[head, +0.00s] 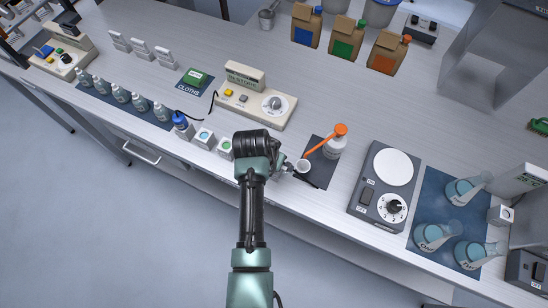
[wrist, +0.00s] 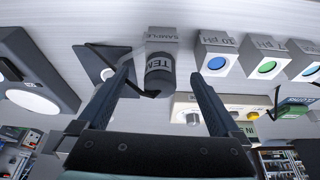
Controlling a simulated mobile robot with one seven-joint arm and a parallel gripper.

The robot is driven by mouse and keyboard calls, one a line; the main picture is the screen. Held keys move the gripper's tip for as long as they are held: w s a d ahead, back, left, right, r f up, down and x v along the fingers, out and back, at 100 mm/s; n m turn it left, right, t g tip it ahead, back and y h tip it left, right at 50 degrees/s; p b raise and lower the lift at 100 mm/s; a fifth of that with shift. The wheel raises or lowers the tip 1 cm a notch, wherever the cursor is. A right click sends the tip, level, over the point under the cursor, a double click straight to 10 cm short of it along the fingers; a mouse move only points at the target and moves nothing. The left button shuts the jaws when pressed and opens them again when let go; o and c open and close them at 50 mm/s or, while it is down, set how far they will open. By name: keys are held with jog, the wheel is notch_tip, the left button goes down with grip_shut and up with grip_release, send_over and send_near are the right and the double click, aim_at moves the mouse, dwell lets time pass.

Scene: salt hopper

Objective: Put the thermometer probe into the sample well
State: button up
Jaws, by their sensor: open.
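The thermometer probe (wrist: 160,76) is a dark cylinder with a pale label reading "TEM", seen almost end-on in the wrist view. It sits over the top of the grey block marked SAMPLE (wrist: 162,34), which is the sample well, and covers its opening. I cannot tell how deep it is in. A dark cable runs beside the probe. My gripper (wrist: 160,73) is open, with one finger on each side of the probe and gaps visible. In the head view my gripper (head: 284,165) is at the bench's front edge, and my arm hides probe and well.
Several pH blocks (wrist: 216,62) stand close beside the well. The beige meter (head: 258,104) is behind.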

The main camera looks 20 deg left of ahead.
jog(key=p+v, duration=0.6)
dwell(0.8)
jog(key=b+v, duration=0.2)
jog(key=v, duration=1.1)
dwell(0.5)
